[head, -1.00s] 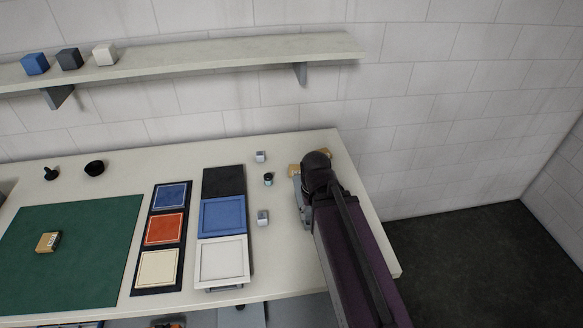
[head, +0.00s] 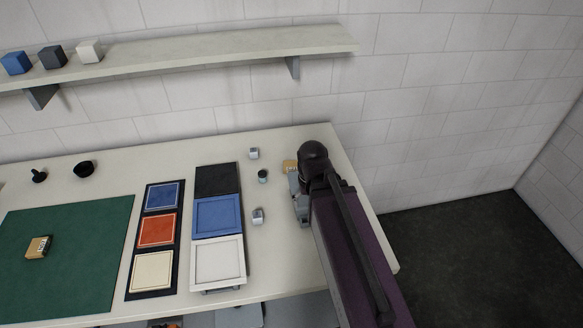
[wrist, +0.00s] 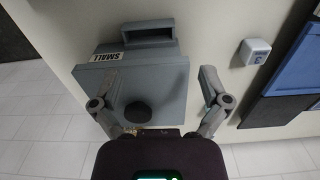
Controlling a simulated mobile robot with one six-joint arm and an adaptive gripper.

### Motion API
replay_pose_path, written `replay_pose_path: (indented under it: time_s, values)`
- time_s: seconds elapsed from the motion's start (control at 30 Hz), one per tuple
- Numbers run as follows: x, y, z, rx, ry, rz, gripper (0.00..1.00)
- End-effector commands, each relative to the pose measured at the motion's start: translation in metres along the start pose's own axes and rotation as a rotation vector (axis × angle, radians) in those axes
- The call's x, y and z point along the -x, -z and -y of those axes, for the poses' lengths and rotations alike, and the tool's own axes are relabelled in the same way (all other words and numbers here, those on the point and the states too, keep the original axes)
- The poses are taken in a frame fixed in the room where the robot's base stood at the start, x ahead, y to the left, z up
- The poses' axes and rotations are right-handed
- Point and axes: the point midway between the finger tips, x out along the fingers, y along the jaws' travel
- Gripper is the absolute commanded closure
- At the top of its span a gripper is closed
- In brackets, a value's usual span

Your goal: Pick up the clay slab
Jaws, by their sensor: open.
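A tan block with a pale label (head: 38,247) lies on the green mat at the left in the head view. Another tan piece (head: 289,166) shows beside my dark wrist, mostly hidden by it. I cannot tell which of them is the clay slab. In the wrist view my gripper (wrist: 160,86) is open, its fingers spread over a grey box marked SMALL (wrist: 160,72) with a dark round knob. A thin tan strip (wrist: 155,129) shows at the bottom, largely covered by my gripper's body. Nothing is held.
The green mat (head: 75,215), a dark tray with blue, red and cream squares (head: 151,218), and a column of dark, blue and white panels (head: 217,156) cover the table's left and middle. Small grey cubes (head: 257,216) stand near my arm. A shelf (head: 200,62) hangs above.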

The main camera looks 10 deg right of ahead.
Motion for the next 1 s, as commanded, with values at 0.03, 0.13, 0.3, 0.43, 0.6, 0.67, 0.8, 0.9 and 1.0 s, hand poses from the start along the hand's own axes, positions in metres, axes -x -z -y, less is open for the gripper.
replay_pose_path:
  time_s: [0.03,0.13,0.3,0.43,0.6,0.67,0.8,0.9,1.0]
  values:
    - [0.001,0.007,0.0,-0.023,0.0,0.0,0.0]
    - [0.002,0.02,0.0,-0.097,0.0,0.0,0.0]
    - [0.006,0.055,0.002,-0.289,0.0,0.0,0.0]
    - [0.009,0.088,0.004,-0.478,0.0,0.0,0.0]
    - [0.014,0.131,0.006,-0.742,0.001,0.0,0.0]
    - [0.015,0.147,0.007,-0.835,0.001,0.0,0.0]
    - [0.019,0.182,0.009,-1.052,0.001,0.0,0.0]
    - [0.022,0.208,0.01,-1.206,0.001,0.0,0.0]
    - [0.024,0.232,0.011,-1.355,0.001,0.0,0.0]
